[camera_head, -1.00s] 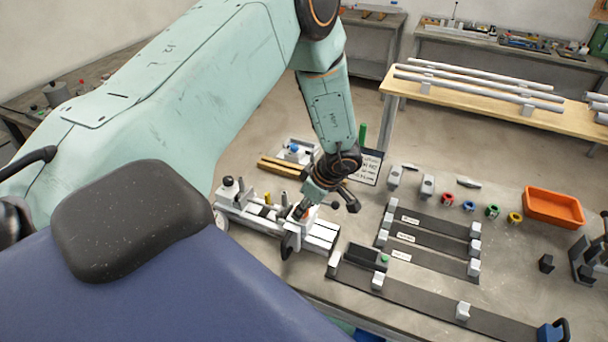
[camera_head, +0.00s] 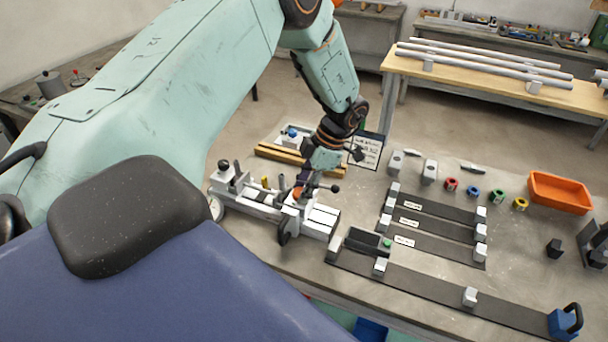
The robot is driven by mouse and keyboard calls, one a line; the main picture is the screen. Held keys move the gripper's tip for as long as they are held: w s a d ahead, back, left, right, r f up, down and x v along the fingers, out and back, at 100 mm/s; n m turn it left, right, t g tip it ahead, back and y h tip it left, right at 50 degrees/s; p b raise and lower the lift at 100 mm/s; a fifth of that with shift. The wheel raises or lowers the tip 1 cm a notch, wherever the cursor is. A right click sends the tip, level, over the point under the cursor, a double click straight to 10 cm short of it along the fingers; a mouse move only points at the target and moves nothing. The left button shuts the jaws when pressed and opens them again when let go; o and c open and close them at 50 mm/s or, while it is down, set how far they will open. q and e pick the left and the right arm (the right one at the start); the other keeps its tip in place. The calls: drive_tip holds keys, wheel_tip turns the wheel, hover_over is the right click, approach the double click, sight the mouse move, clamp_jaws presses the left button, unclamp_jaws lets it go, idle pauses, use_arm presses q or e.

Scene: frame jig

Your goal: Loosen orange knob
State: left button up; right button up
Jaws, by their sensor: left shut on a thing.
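The orange knob (camera_head: 297,193) shows as a small patch of orange on top of the white and grey jig fixture (camera_head: 323,220), at the near left of the bench. My left gripper (camera_head: 303,183) reaches down to it from above and is shut on it. The fingers hide much of the knob, so its turn cannot be read. A dark lever with a ball end (camera_head: 335,188) sticks out to the right beside the fingers. My right gripper is not in view.
Dark strips with grey blocks (camera_head: 432,225) lie right of the fixture. Several coloured rings (camera_head: 473,191) and an orange bin (camera_head: 560,193) stand farther right. A wooden bar (camera_head: 280,154) and a written board (camera_head: 367,151) are behind the gripper.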

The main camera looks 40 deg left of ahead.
use_arm(q)
drive_tip(key=shift+n, duration=0.4)
drive_tip(key=o, duration=1.1)
drive_tip(key=shift+o, duration=0.2)
drive_tip(key=v, duration=1.2)
drive_tip(key=shift+a, duration=0.25)
drive_tip(key=shift+s, duration=0.1)
